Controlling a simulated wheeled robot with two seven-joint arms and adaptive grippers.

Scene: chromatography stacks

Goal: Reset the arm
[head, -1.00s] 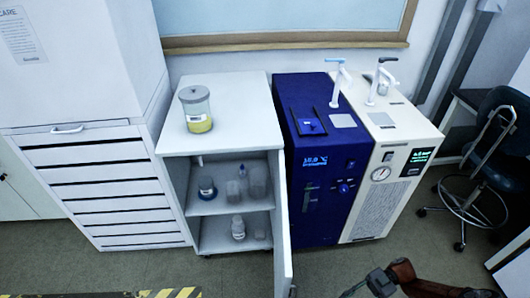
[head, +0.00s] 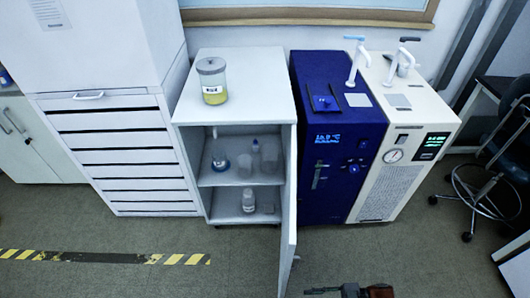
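My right gripper (head: 348,291) shows only at the bottom edge, right of centre, with part of my reddish-brown arm beside it. Most of it is cut off by the frame. I cannot tell whether it is open or shut, and I see nothing held in it. It is well in front of the blue machine (head: 335,190) and to the right of the open cabinet door (head: 288,235). My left gripper is not in view.
A white cabinet (head: 245,108) stands open with glassware on its shelves. A lidded jar of yellow liquid (head: 213,82) is on top. A white machine (head: 390,185) stands right of the blue one. A stool (head: 490,190) is at right. The floor (head: 400,255) in front is clear.

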